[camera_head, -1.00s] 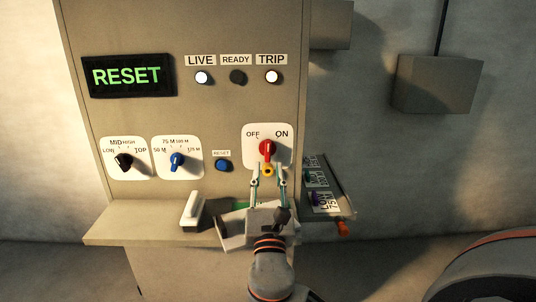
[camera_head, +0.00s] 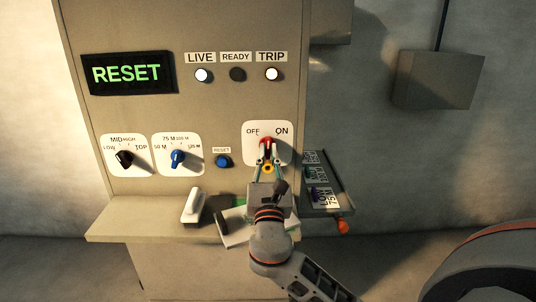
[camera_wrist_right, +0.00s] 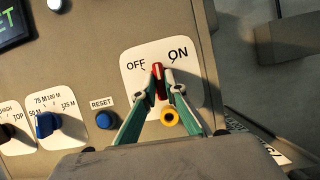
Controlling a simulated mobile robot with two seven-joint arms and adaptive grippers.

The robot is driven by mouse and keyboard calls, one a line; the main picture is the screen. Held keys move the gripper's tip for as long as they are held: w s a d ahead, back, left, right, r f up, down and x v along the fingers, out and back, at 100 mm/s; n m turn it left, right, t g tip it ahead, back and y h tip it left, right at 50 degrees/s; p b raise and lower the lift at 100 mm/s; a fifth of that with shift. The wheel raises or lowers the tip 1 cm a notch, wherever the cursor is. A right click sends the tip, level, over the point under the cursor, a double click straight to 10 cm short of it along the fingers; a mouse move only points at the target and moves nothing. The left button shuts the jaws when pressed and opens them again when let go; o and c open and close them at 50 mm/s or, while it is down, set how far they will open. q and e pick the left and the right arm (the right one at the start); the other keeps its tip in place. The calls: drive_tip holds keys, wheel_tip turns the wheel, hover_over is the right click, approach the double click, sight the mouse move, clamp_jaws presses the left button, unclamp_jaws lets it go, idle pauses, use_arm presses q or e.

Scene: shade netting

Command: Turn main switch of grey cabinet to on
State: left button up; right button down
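The grey cabinet (camera_head: 220,115) carries a main switch on a white plate (camera_head: 286,155) marked OFF at upper left and ON at upper right. Its red handle (camera_head: 266,142) stands about upright between the two labels; it also shows in the right wrist view (camera_wrist_right: 158,80). My right gripper (camera_head: 268,152) is at the handle, with a green-sided finger on each side. In the right wrist view its fingertips (camera_wrist_right: 162,84) are drawn in close against the handle. A yellow ring (camera_wrist_right: 169,117) sits just below the handle, between the fingers. My left gripper is not in view.
Left of the switch are a blue RESET button (camera_head: 223,162), a blue knob (camera_head: 177,158) and a black knob (camera_head: 125,158). LIVE (camera_head: 203,75) and TRIP (camera_head: 272,74) lamps are white; READY (camera_head: 237,75) is dark. A ledge (camera_head: 140,218) juts out below. A side panel (camera_head: 325,185) is at right.

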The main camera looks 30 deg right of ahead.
drive_tip(key=shift+m, duration=0.3)
drive_tip(key=shift+m+h, duration=0.3)
drive_tip(key=shift+h, duration=0.1)
drive_tip(key=m+g+b, duration=0.1)
drive_tip(key=m, duration=0.1)
drive_tip(key=m+g+h+b, duration=0.1)
drive_tip(key=m, duration=0.1)
drive_tip(key=shift+a+f+h, duration=0.1)
drive_tip(key=shift+h, duration=0.2)
drive_tip(key=m+g+h, duration=0.1)
drive_tip(key=m, duration=0.2)
drive_tip(key=shift+w+b, duration=0.1)
drive_tip(key=shift+b, duration=0.2)
drive_tip(key=shift+m+g+h+b, duration=0.3)
drive_tip(key=shift+m+g, duration=0.6)
drive_tip(key=shift+m, duration=1)
drive_tip(key=shift+r, duration=0.2)
drive_tip(key=c, duration=2.1)
unclamp_jaws()
